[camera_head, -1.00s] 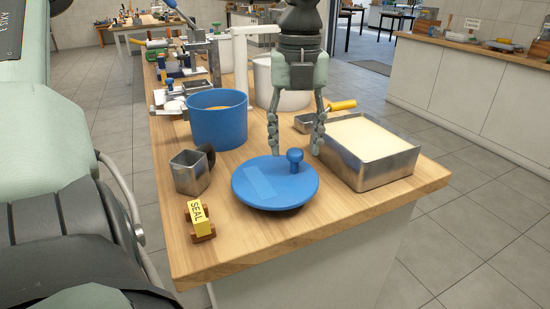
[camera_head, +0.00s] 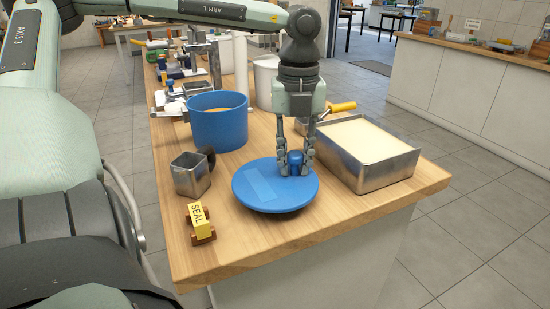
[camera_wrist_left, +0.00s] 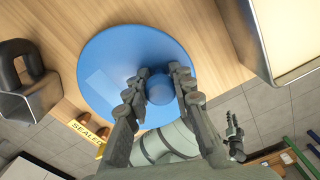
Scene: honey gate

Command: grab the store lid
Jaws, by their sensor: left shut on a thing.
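The store lid (camera_head: 262,197) is a round blue disc with a lighter blue rectangular patch and a blue knob (camera_head: 295,160) near its edge. It lies on the wooden bench top. My left gripper (camera_head: 295,166) has come down from above, and its two fingers are shut on the knob from both sides. The left wrist view shows the knob (camera_wrist_left: 160,90) between the fingers and the lid (camera_wrist_left: 105,85) beneath them. My right gripper is not in the head view.
A blue pot (camera_head: 218,127) stands behind the lid. A metal tray (camera_head: 372,178) with pale contents sits close on the right. The bench's front edge is near the lid.

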